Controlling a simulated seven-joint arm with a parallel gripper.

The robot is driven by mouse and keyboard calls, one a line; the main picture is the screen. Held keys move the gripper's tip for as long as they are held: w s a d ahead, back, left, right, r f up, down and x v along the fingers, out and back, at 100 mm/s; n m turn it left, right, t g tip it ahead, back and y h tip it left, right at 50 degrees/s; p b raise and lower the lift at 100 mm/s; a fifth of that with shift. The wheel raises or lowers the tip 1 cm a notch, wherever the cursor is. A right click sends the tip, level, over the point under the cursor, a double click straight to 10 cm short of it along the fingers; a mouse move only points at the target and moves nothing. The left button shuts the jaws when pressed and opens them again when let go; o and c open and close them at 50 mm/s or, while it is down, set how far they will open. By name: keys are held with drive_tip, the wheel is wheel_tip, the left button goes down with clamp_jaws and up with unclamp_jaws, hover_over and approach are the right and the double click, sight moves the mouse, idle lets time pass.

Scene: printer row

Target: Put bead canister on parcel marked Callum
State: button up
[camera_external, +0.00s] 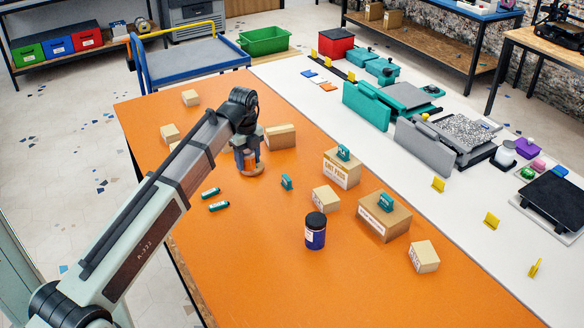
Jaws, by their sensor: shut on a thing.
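My gripper (249,163) is low over the left middle of the orange table, shut on a small round thing. The gripper hides most of that thing; a bit of blue and a tan round base show, and I cannot tell if it is the bead canister. A dark blue canister with a black lid (316,232) stands upright on the table, apart from my gripper. Cardboard parcels include a box with large print (341,175), a wider labelled box (384,218), a small box (326,199) and a box at the right (424,257). I cannot read the name Callum on any.
Another parcel (281,137) stands close right of my gripper. Small boxes (170,133) lie to the left. Teal clips sit on two parcels; one clip (287,183) and two green cylinders (218,206) lie on the table. The orange table's front (370,295) is clear. A white counter holds printers.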

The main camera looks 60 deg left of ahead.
drive_tip(key=w+a+r, duration=0.4)
drive_tip(key=w+a, duration=0.8)
wheel_tip(320, 180, up, 3)
hover_over(280, 128)
drive_tip(key=shift+s+d+f, duration=0.1)
drive_tip(key=shift+d+f, duration=0.05)
drive_tip(key=shift+f, duration=4.9)
drive_tip(key=shift+f, duration=0.15)
drive_tip(key=o, duration=1.1)
wheel_tip(280, 128, up, 12)
drive_tip(key=shift+r, duration=0.2)
